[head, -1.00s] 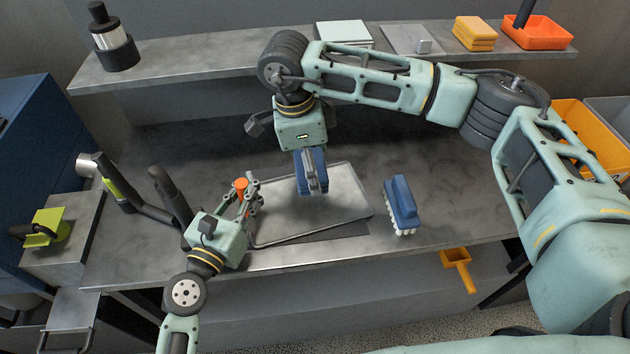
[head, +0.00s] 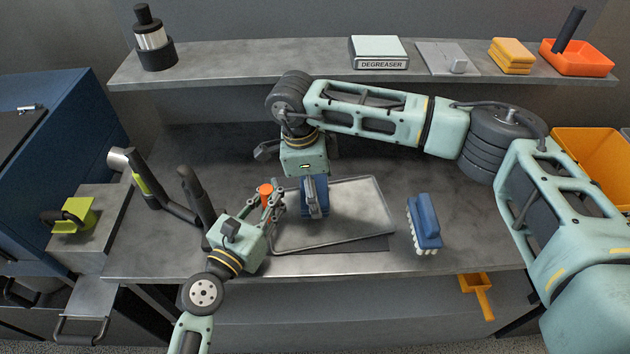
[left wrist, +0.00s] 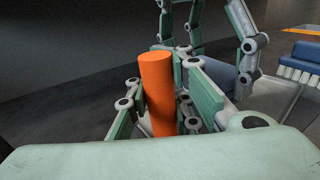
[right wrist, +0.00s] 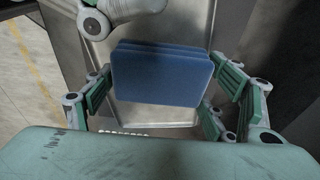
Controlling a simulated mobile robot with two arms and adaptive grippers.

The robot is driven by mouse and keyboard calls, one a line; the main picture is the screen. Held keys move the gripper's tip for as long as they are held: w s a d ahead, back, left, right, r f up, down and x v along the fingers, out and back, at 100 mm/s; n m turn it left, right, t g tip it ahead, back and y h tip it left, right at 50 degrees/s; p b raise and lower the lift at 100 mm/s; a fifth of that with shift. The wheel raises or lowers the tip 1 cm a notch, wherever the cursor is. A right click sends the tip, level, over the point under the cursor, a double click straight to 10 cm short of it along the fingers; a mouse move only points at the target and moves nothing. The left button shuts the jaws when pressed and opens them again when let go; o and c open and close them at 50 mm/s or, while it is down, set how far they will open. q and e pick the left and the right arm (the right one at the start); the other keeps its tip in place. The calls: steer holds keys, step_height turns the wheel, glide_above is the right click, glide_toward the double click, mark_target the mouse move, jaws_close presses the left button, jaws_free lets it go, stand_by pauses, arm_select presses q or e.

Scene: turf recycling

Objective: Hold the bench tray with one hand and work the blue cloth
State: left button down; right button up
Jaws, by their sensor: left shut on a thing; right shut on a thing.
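The bench tray (head: 355,210) is a shallow grey metal tray lying on the workbench. My left gripper (head: 269,200) is at its left side, shut on an upright orange grip (head: 265,190). The orange grip stands between the fingers in the left wrist view (left wrist: 156,95); how it joins the tray is hidden. My right gripper (head: 313,190) is shut on the folded blue cloth (head: 318,208) over the left part of the tray. The cloth also shows between its fingers in the right wrist view (right wrist: 162,78). I cannot tell whether it touches the tray.
A blue brush (head: 427,222) with white bristles lies right of the tray. A dark mat (head: 350,246) shows under the tray's front edge. The shelf (head: 280,62) behind holds a degreaser box (head: 378,51), yellow sponges (head: 511,56) and an orange bin (head: 577,58). Bench right of the brush is clear.

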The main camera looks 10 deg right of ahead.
mark_target(333, 206)
step_height(333, 206, down, 3)
steer(key=shift+r, duration=0.1)
steer(key=shift+d+f, duration=0.2)
steer(key=shift+d, duration=0.5)
steer(key=shift+c, duration=0.5)
steer(key=shift+w+d, duration=0.1)
steer(key=shift+d, duration=1.05)
steer(key=a, duration=0.4)
steer(key=shift+d+r, duration=0.15)
steer(key=shift+r, duration=3.9)
arm_select(q)
steer(key=c, duration=1.3)
jaws_free()
steer(key=shift+o, duration=0.2)
steer(key=o, duration=0.6)
steer(key=shift+c, duration=0.2)
